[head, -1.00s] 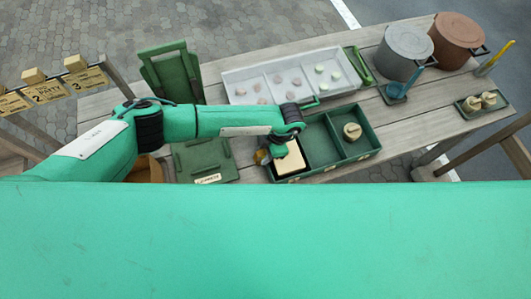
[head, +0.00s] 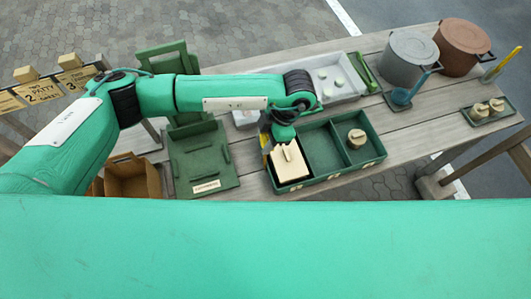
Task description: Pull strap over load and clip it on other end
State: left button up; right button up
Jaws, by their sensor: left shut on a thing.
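A cream block (head: 290,165) with a small raised tab sits at the left compartment of a green three-part box (head: 332,178). My left gripper (head: 268,143) is at the block's upper left corner, by the box's left wall. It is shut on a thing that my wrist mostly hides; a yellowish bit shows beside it. I cannot make out a strap or a clip. A round cream piece with a knob (head: 357,138) is in the right compartment; the middle one is empty. My right gripper is not in view.
A green board (head: 205,168) lies left of the box. A white tray (head: 350,88) lies behind it, partly hidden by my arm. Grey (head: 407,58) and brown (head: 462,48) pots stand at the back right.

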aim_at(266, 138)
pick_arm(q)
notch_tip(266, 138, up, 7)
jog(key=shift+r+b, duration=0.1)
jog(key=shift+b, duration=0.7)
jog(key=shift+r+p, duration=0.35)
jog(key=shift+r, duration=1)
notch_tip(266, 138, up, 2)
jog(key=shift+p, duration=0.4)
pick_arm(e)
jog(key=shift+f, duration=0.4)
pick_arm(q)
jog(key=shift+f, duration=0.1)
